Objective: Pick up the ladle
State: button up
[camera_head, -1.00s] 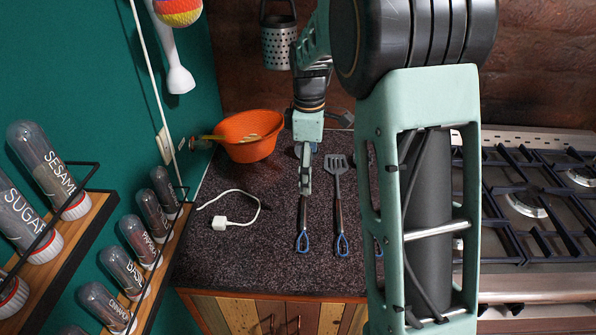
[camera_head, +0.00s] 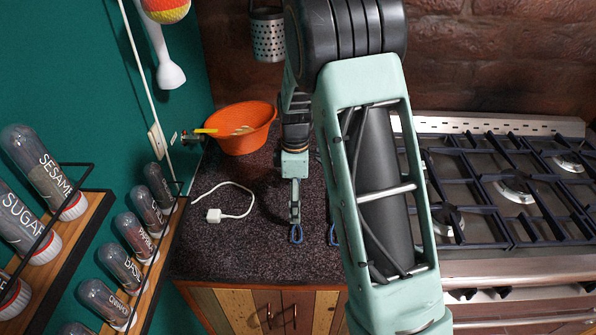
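My gripper (camera_head: 295,207) points down over the dark speckled counter, seen edge-on, so its opening does not show. Just below its tip is the blue looped handle end (camera_head: 296,235) of a utensil; the rest of that utensil is hidden behind my gripper and arm. I cannot tell whether they touch. A second blue loop (camera_head: 333,236) shows to the right, its utensil mostly hidden by my arm. No ladle bowl is visible, so I cannot tell which handle is the ladle's.
An orange colander bowl (camera_head: 245,128) stands at the back left of the counter (camera_head: 250,250). A white charger with cable (camera_head: 214,215) lies left of my gripper. Spice racks (camera_head: 150,265) line the left wall. A gas stove (camera_head: 515,190) is at right. A perforated metal holder (camera_head: 268,37) hangs behind.

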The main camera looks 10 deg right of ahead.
jog(key=shift+f, duration=0.15)
jog(key=c, duration=1.1)
